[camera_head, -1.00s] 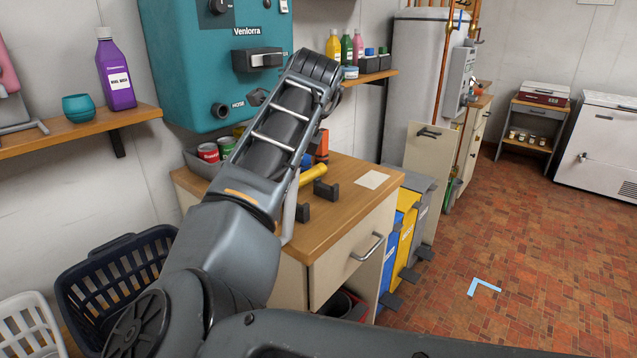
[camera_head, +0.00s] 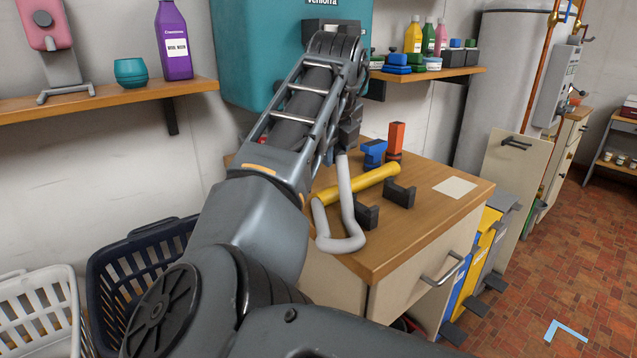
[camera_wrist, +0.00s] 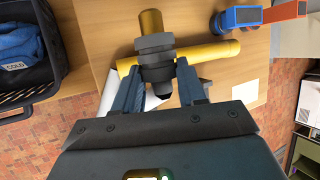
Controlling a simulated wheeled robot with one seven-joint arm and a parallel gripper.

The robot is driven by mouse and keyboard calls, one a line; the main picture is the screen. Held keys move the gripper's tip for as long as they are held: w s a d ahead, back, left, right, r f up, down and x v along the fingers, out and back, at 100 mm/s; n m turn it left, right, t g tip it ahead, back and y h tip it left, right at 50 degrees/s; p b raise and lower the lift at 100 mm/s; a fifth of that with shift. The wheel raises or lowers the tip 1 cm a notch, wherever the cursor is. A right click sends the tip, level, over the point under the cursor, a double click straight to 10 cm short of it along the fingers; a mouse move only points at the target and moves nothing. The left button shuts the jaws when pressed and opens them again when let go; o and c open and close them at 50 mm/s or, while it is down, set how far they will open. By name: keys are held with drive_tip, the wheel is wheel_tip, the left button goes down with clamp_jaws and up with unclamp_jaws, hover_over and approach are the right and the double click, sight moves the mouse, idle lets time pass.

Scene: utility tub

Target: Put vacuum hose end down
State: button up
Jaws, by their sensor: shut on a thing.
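My gripper (camera_wrist: 160,72) is shut on the vacuum hose end (camera_wrist: 155,44), a dark collared fitting with a brass-coloured tip, in the wrist view. The gripper holds it over the wooden worktop (camera_head: 425,225). In the head view my arm mostly hides the gripper and the fitting. A pale grey hose (camera_head: 348,205) hangs below the gripper in a bend near the worktop's front left edge. A yellow tube (camera_head: 358,184) lies across the worktop beside two black brackets (camera_head: 399,193); in the wrist view it passes behind the fitting. I cannot tell whether they touch.
A blue tool (camera_head: 374,153) and an orange block (camera_head: 396,140) stand at the worktop's back. A pale card (camera_head: 455,187) lies at its right, with bare wood around it. A dark basket (camera_head: 135,262) is at the left. A teal unit (camera_head: 240,50) hangs behind.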

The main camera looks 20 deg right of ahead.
drive_tip(key=a+f, duration=0.1)
drive_tip(key=w+a+f, duration=0.1)
drive_tip(key=a, duration=0.1)
drive_tip(key=w+a+f, duration=0.1)
drive_tip(key=a, duration=0.1)
drive_tip(key=shift+a+f, duration=0.25)
drive_tip(key=shift+f, duration=2.05)
drive_tip(key=shift+f, duration=0.5)
drive_tip(key=shift+f, duration=0.1)
drive_tip(key=o, duration=1.1)
